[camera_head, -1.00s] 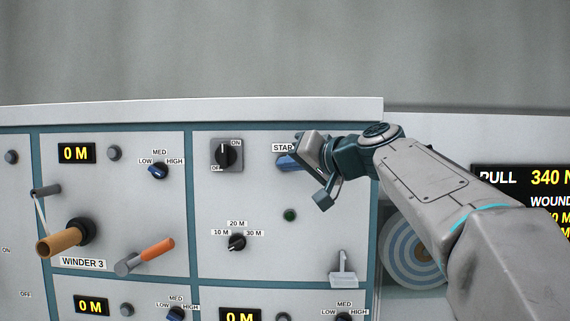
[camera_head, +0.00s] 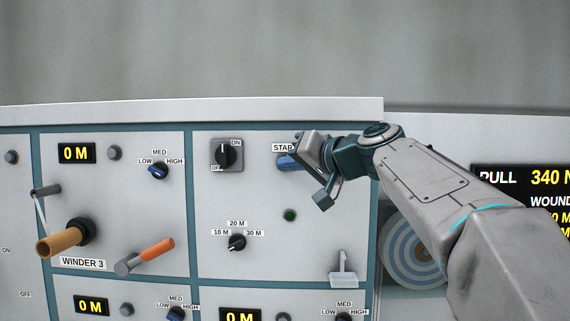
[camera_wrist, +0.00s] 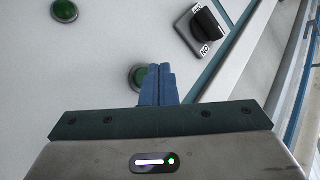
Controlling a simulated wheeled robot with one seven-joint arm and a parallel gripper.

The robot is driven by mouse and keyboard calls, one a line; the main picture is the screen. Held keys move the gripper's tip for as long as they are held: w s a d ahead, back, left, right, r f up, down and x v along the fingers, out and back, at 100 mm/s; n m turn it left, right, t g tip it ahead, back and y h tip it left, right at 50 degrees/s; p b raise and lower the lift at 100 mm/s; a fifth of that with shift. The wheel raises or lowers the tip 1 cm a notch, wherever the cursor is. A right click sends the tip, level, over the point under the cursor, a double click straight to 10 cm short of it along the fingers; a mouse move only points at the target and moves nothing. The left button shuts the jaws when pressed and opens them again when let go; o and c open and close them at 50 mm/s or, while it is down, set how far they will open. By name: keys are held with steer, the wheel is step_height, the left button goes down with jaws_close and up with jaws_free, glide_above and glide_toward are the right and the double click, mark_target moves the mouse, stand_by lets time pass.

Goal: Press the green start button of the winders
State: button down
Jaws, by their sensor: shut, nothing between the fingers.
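The green start button (camera_wrist: 136,75) shows in the wrist view, partly hidden behind the blue fingers of my gripper (camera_wrist: 158,70). In the head view my gripper (camera_head: 284,162) is at the panel just below the START label (camera_head: 283,148), and it hides the button there. The fingers are shut together and hold nothing. Their tips overlap the right part of the button in the wrist view; I cannot tell whether they touch it. A second, darker green round piece (camera_head: 290,215) sits lower on the same panel, and it also shows in the wrist view (camera_wrist: 65,11).
A black ON/OFF switch (camera_head: 224,155) is left of my gripper. A 10/20/30 M knob (camera_head: 237,242) is lower. The winder 3 panel (camera_head: 110,220) carries a protruding brown spool (camera_head: 62,241) and an orange handle (camera_head: 157,249). A small bracket (camera_head: 343,270) juts out at lower right.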

steer(key=shift+w, duration=0.1)
steer(key=shift+w, duration=0.35)
